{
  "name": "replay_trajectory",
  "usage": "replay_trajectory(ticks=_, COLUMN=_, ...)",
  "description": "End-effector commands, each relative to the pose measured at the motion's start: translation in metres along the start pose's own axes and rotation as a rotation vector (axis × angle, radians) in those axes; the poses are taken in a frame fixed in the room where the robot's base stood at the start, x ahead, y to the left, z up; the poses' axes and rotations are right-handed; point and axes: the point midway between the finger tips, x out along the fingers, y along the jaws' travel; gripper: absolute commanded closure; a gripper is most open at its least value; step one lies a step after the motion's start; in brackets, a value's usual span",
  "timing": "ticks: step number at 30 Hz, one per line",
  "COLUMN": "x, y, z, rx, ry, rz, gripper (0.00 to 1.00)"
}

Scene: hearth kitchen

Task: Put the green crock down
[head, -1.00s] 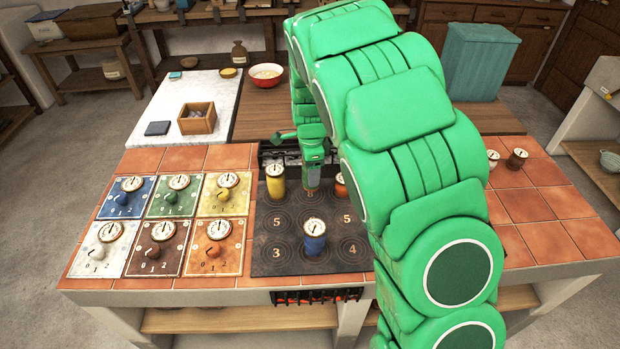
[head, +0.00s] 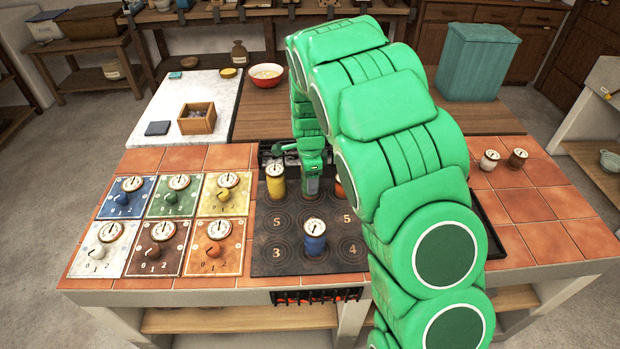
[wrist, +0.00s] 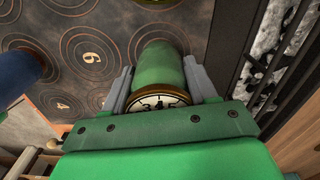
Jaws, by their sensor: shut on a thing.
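The green crock (wrist: 158,78) is between the two fingers of my gripper (wrist: 163,88) in the wrist view, its dial lid towards my wrist. The dark hotplate (wrist: 60,95) with ringed, numbered spots lies beyond it; whether the crock touches it I cannot tell. In the head view my gripper (head: 313,188) points down over the back middle of the hotplate (head: 275,262), and the green crock is not discernible there. A yellow crock (head: 276,184) stands just left of the gripper, a blue crock (head: 315,242) in front, and an orange crock (head: 340,190) right, mostly hidden by my arm.
A white crock (head: 488,162) and a brown crock (head: 516,159) stand on the tiles at right. Several coloured dial panels (head: 172,196) fill the left tiles. A wooden box (head: 197,119) and a red bowl (head: 266,76) stand behind. The front right tiles are clear.

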Motion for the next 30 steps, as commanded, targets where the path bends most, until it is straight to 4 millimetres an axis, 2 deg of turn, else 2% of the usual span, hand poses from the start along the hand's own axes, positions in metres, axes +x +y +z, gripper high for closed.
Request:
replay_trajectory(ticks=1, x=0.001, y=0.0, z=0.0, rx=0.0, ry=0.0, rz=0.0, gripper=0.89)
replay_trajectory(ticks=2, x=0.002, y=0.0, z=0.0, rx=0.0, ry=0.0, rz=0.0, gripper=0.42)
replay_trajectory(ticks=6, x=0.001, y=0.0, z=0.0, rx=0.0, ry=0.0, rz=0.0, gripper=0.2)
replay_trajectory(ticks=7, x=0.001, y=0.0, z=0.0, rx=0.0, ry=0.0, rz=0.0, gripper=0.17)
replay_trajectory(ticks=15, x=0.001, y=0.0, z=0.0, rx=0.0, ry=0.0, rz=0.0, gripper=0.17)
replay_trajectory(ticks=19, x=-0.006, y=0.0, z=0.0, rx=0.0, ry=0.0, rz=-0.001, gripper=0.17)
replay_trajectory(ticks=23, x=-0.023, y=0.0, z=0.0, rx=0.001, ry=0.0, rz=-0.001, gripper=0.17)
replay_trajectory(ticks=30, x=-0.067, y=0.0, z=-0.001, rx=0.001, ry=0.0, rz=0.0, gripper=0.17)
